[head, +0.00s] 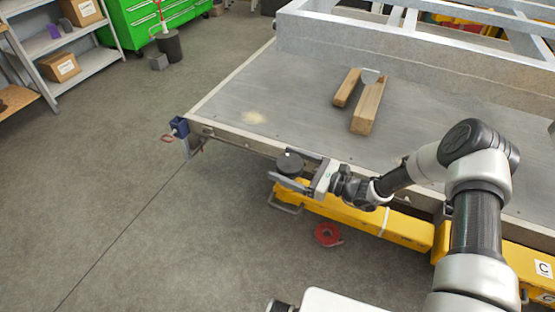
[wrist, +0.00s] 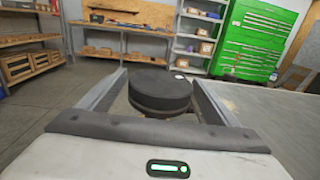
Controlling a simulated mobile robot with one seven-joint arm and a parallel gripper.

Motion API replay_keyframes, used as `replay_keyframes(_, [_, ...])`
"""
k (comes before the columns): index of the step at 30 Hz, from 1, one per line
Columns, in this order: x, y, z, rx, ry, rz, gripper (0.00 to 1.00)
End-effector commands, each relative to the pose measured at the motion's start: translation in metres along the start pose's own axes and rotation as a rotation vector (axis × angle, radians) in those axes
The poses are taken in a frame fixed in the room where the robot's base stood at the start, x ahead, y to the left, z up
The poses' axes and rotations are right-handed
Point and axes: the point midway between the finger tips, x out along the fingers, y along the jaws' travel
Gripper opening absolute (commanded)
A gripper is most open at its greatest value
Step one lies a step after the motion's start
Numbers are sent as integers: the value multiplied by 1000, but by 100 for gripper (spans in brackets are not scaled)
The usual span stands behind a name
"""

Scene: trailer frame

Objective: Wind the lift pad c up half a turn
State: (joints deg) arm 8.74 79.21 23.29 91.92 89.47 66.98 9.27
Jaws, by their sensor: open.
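The lift pad (head: 290,164) is a dark round disc beside the trailer frame's front edge, at the left end of the yellow beam (head: 405,228). In the wrist view the pad (wrist: 160,92) shows as a thick black disc with a small white spot on its top near the far right rim. My gripper (head: 281,166) is open, with one finger on each side of the pad. In the wrist view the fingers (wrist: 159,78) flank it, with a visible gap on the left; whether the right finger touches is unclear. The pad's underside and stem are hidden.
A grey deck (head: 290,100) lies behind the pad, with wooden blocks (head: 368,106) on it. A red tape roll (head: 327,235) lies on the floor.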

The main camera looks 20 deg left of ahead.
Motion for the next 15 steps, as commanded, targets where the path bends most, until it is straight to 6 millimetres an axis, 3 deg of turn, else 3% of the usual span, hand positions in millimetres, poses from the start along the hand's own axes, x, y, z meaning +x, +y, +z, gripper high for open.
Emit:
replay_keyframes(6, [26, 0, 0, -1, 1, 1, 84])
replay_keyframes(15, [32, 0, 0, 0, 1, 0, 84])
